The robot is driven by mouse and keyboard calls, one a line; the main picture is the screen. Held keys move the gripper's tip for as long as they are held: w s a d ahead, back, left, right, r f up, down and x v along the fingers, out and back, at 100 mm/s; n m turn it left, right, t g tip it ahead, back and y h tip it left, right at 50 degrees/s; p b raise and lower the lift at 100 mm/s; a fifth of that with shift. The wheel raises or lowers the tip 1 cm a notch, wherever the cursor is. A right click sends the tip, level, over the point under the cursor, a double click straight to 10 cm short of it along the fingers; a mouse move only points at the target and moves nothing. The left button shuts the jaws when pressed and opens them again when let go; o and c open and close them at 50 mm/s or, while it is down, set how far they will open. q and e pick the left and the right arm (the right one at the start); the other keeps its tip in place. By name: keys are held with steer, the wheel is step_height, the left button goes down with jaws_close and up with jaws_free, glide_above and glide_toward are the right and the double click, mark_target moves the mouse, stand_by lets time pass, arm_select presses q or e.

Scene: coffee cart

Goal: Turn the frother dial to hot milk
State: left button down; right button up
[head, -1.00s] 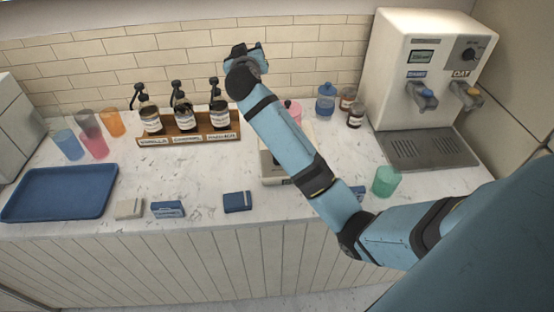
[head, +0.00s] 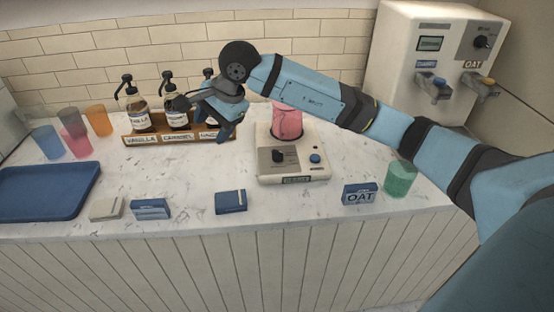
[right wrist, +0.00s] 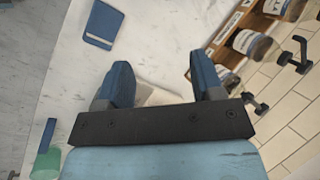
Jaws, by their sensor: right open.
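The white frother (head: 262,165) stands in the middle of the counter with a pink see-through jug (head: 287,122) on top. Its dark dial (head: 278,156) is on the left of its front, with a round blue button (head: 315,158) to the right. The dial's setting is too small to read. My right gripper (head: 203,118) is open and empty above the counter, left of the frother and in front of the syrup rack, apart from the dial. In the right wrist view the open fingers (right wrist: 160,68) show, with a pale surface partly hidden between them. My left gripper is not in view.
The syrup rack (head: 135,139) with pump bottles stands behind my gripper. Blue cartons (head: 231,201), an OAT carton (head: 360,194) and a green cup (head: 398,179) line the front. A blue tray (head: 45,192) is left; a dispenser (head: 405,50) is back right.

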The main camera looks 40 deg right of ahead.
mark_target(278, 151)
steer(key=s+d+f+n+g+h+b, duration=0.1)
steer(key=s+d+f+n+h+b, duration=0.15)
steer(key=d+h, duration=0.8)
steer(key=d+f+y, duration=0.1)
steer(key=d+f, duration=0.1)
steer(key=f, duration=0.2)
steer(key=w+d+f, duration=0.1)
steer(key=d+f, duration=0.1)
steer(key=f, duration=0.2)
steer(key=w+d+f+y+p, duration=0.1)
steer(key=d+f, duration=0.1)
steer(key=f, duration=0.2)
steer(key=shift+w+d+f+m+y, duration=0.15)
steer(key=shift+d+f+m+y, duration=0.15)
steer(key=shift+f+m+y, duration=0.1)
steer(key=shift+c, duration=0.2)
steer(key=shift+g, duration=0.3)
steer(key=c, duration=0.9)
